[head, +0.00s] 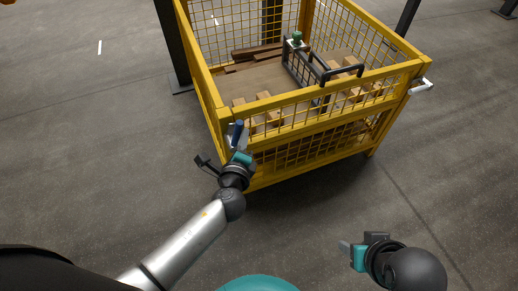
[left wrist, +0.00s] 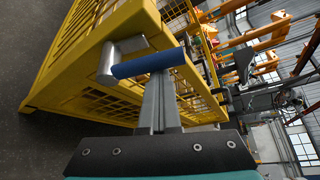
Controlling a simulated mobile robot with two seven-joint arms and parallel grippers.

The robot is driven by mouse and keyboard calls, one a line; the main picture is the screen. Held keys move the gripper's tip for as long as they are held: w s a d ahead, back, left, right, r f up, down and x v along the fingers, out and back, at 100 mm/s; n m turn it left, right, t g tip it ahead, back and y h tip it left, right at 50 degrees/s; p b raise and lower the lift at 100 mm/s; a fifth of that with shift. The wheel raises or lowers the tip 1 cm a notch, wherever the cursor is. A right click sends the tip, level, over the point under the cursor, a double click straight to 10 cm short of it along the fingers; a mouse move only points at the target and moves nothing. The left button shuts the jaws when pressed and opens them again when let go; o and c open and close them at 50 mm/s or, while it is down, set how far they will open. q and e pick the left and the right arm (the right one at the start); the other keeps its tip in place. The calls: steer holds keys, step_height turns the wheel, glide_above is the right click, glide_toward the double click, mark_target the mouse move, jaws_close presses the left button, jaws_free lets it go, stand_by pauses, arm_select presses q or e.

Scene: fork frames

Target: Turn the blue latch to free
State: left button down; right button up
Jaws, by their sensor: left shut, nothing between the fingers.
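The blue latch (head: 238,130) is at the front left corner of the yellow mesh crate (head: 300,97). In the left wrist view the latch's blue grip (left wrist: 148,62) lies nearly level across the picture, joined to a silver bracket (left wrist: 108,62) at its left end. My left gripper (head: 237,143) is at this corner, its fingers shut and empty. In the left wrist view its fingertips (left wrist: 160,78) are right by the blue grip; I cannot tell whether they touch it. My right gripper (head: 345,248) is low in front of the crate, away from the latch; its finger gap is not clear.
A silver handle (head: 421,87) sticks out at the crate's right corner. The crate holds a dark metal frame (head: 301,65), brown boards (head: 257,52) and wooden blocks. A dark post (head: 172,45) stands at the left. The floor (head: 95,125) left of the crate is clear.

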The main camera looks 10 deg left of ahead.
arm_select(q)
steer(key=shift+s+a+r, duration=0.1)
steer(key=shift+s+a, duration=0.25)
steer(key=shift+a, duration=0.2)
arm_select(e)
steer(key=shift+r, duration=0.1)
arm_select(q)
steer(key=shift+a, duration=0.1)
stand_by(0.3)
